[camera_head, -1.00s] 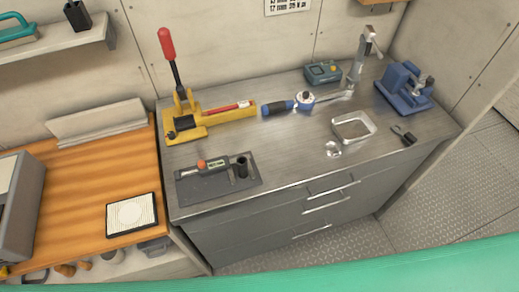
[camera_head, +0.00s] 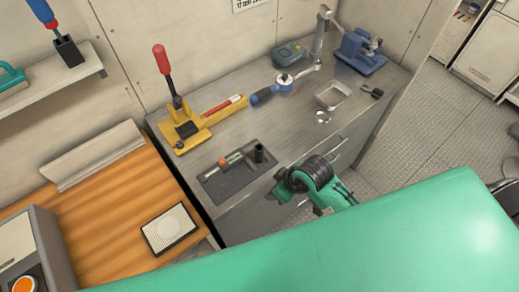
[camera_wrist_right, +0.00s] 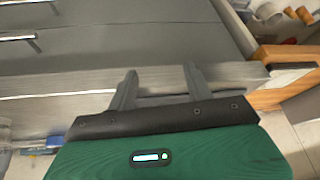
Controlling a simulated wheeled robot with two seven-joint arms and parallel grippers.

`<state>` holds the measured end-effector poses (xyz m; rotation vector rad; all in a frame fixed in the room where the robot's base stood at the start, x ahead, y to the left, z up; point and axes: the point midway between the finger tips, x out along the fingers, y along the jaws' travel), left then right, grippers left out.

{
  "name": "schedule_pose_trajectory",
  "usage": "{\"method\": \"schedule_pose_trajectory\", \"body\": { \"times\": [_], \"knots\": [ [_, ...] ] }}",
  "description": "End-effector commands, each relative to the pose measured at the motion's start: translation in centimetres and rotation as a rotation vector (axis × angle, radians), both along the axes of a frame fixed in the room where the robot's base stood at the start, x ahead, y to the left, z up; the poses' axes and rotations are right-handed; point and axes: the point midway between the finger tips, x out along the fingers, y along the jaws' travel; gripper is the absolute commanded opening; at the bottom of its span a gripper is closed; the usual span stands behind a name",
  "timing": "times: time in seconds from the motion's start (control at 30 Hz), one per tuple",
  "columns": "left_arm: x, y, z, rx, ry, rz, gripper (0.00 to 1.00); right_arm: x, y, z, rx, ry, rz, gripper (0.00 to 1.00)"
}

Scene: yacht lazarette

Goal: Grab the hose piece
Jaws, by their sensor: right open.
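The hose piece appears to be the short black tube (camera_head: 259,153) standing upright at the right end of a dark grey holder plate (camera_head: 232,182) on the metal worktop. Its open top faces up. My right arm reaches up to the front edge of the worktop in the head view, just right of and below the holder. In the right wrist view, my right gripper (camera_wrist_right: 160,72) is open, with two grey fingers apart and nothing between them. It faces the grey drawer cabinet (camera_wrist_right: 130,35); the tube is not visible there. My left gripper is not in view.
Behind stands a yellow press (camera_head: 190,133) with a red-tipped lever. A metal tray (camera_head: 332,95) and blue vise (camera_head: 361,52) are farther right. A wooden counter (camera_head: 95,215) adjoins at left.

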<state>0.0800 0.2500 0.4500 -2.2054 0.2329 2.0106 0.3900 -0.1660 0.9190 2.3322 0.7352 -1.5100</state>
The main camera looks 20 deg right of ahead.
Motion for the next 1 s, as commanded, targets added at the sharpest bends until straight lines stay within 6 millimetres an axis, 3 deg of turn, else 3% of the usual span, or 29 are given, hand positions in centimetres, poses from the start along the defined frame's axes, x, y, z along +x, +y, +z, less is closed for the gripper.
{"method": "schedule_pose_trajectory", "body": {
  "times": [0.03,0.17,0.57,0.77,1.0],
  "knots": [
    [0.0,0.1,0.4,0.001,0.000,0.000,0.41,-0.3,0.3,2.0,0.003,-0.013,0.025,0.52],
    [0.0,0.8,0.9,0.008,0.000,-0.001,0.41,-0.4,1.4,6.5,0.008,-0.048,0.142,0.52],
    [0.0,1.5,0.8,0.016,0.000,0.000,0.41,4.1,3.3,9.7,-0.004,-0.085,0.508,0.52],
    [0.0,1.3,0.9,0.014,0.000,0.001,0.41,7.3,2.1,11.9,-0.038,-0.073,0.708,0.52],
    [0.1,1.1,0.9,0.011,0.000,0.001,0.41,10.2,-0.6,14.8,-0.064,-0.038,0.846,0.52]
  ]
}}
